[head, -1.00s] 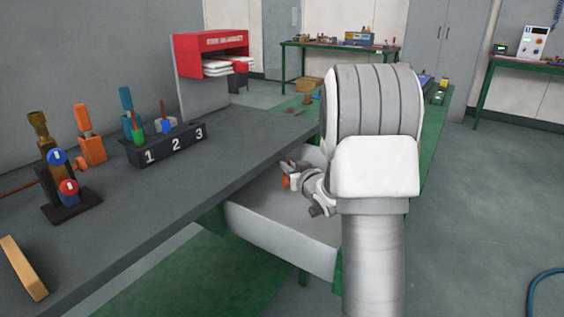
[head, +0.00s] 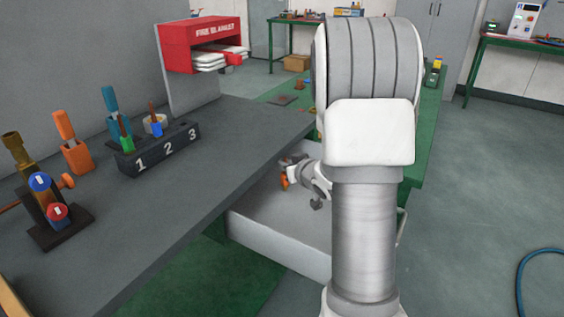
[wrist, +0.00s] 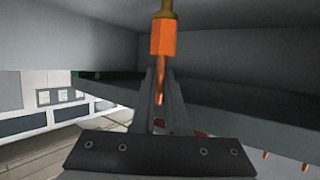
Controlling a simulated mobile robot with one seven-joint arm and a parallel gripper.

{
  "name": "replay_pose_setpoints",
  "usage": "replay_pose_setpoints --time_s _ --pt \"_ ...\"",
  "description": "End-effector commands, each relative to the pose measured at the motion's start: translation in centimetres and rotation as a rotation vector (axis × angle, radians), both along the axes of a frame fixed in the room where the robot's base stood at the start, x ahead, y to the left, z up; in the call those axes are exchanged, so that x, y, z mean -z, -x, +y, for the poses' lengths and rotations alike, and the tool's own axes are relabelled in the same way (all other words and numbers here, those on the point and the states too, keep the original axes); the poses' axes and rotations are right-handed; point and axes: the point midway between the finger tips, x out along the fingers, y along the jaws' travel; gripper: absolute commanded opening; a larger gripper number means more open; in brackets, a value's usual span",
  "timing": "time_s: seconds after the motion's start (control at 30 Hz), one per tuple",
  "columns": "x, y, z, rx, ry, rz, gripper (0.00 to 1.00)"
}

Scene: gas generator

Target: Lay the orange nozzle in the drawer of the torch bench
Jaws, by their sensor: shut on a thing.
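The torch bench (head: 215,185) has a grey top, and its light grey drawer (head: 275,248) stands pulled open under the right edge. My gripper (head: 286,174) is over the open drawer, near its back, seen small beside my arm. It is shut on the orange nozzle (head: 284,183). In the wrist view the nozzle (wrist: 162,40) has a brass end at the top and a thin copper tip between the fingers (wrist: 160,75). I cannot tell whether the nozzle touches the drawer floor. My arm hides the right part of the drawer.
Open floor (head: 480,190) lies to the right, with a blue hose (head: 525,270).

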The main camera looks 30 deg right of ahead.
Motion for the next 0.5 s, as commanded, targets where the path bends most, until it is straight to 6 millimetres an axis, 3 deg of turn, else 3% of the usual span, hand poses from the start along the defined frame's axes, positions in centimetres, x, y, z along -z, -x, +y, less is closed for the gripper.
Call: replay_pose_setpoints --time_s 0.33,0.37,0.5 --pt "0.49 -0.01 -0.01 0.000 0.000 -0.001 0.00" --pt "0.34 -0.01 -0.01 0.000 0.000 -0.001 0.17" --pt "0.32 -0.01 0.00 0.000 0.000 -0.001 0.42"
